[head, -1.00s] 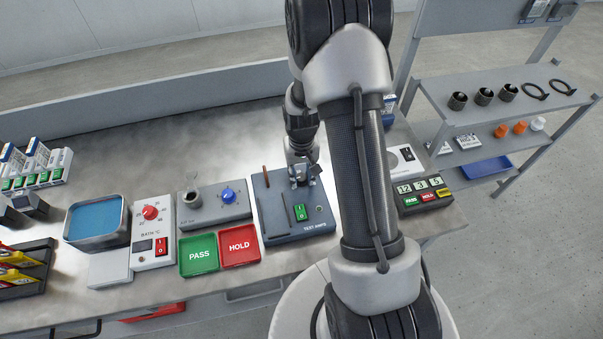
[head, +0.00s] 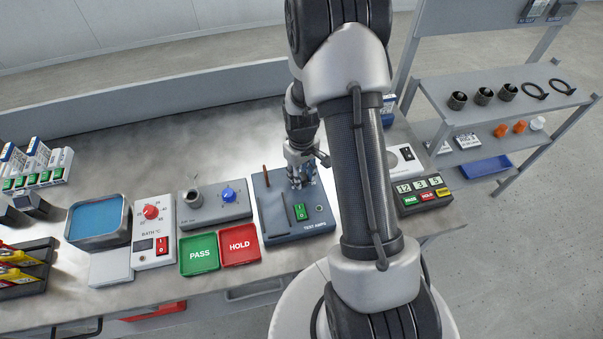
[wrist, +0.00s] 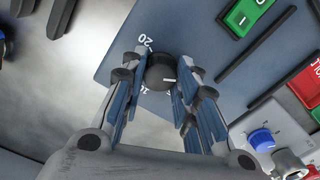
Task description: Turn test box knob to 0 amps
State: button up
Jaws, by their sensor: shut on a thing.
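The test box (head: 275,215) is a blue-grey box on the bench, labelled TEST AMPS, with a green switch (head: 301,212). Its round black knob (wrist: 159,72) shows in the wrist view between my fingers. The knob's white pointer line points right in that view. The printed 20 (wrist: 145,42) is above the knob and the 10 (wrist: 145,89) is below it; the 0 mark cannot be seen. My gripper (head: 301,183) reaches down onto the box's back right part and is shut on the knob, which the fingers hide in the head view.
Left of the box are the green PASS tray (head: 199,269), the red HOLD tray (head: 240,256) and a unit with a blue knob (head: 229,194).

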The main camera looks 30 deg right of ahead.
jog(key=o, duration=1.1)
jog(key=shift+r, duration=0.1)
notch_tip(320, 180, up, 12)
jog(key=shift+f, duration=0.1)
dwell(0.4)
notch_tip(320, 180, up, 6)
send_over(302, 176)
jog(key=s+a, duration=0.1)
jog(key=a, duration=0.2)
jog(key=s+a+r+t, duration=0.2)
jog(key=s+a+r, duration=0.35)
jog(key=r, duration=0.35)
jog(key=s+a+r+t, duration=0.1)
jog(key=s, duration=0.3)
jog(key=s+a+r+m, duration=0.1)
jog(key=s+r, duration=0.1)
jog(key=s, duration=0.2)
jog(key=s+a+r+t, duration=0.1)
jog(key=s+a+r, duration=0.1)
jog(key=s, duration=0.3)
jog(key=shift+s+a+r+t, duration=0.1)
jog(key=shift+t, duration=0.2)
